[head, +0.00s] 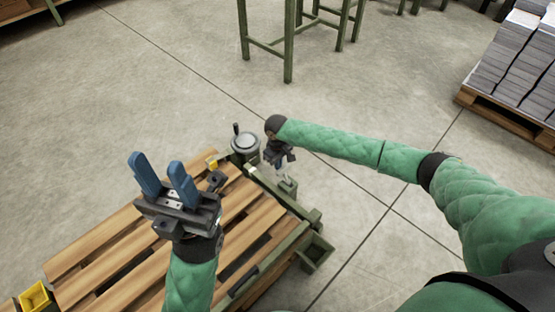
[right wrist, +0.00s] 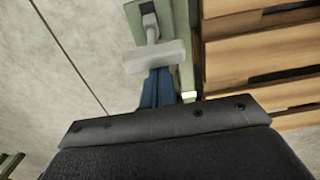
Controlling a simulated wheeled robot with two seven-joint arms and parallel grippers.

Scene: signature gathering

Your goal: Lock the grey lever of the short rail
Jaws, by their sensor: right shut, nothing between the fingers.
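The grey lever (right wrist: 155,55) shows in the right wrist view as a crosspiece on a stem, set in a green bracket on the short rail (right wrist: 186,60). In the head view the pale lever (head: 288,185) stands at the rail's outer side, just below my right gripper (head: 283,158). In the right wrist view the blue fingers of my right gripper (right wrist: 160,88) are together and empty, close against or just short of the crosspiece; I cannot tell whether they touch. My left gripper (head: 163,172) is open and empty, raised above the wooden slats, away from the lever.
A round grey fitting (head: 245,143) with a black handle is at the rail's far end. The slatted wooden platform (head: 110,240) has yellow corner pieces (head: 34,296). A green table (head: 288,50) stands behind. A pallet of paper stacks (head: 515,60) is at right. The floor between is clear.

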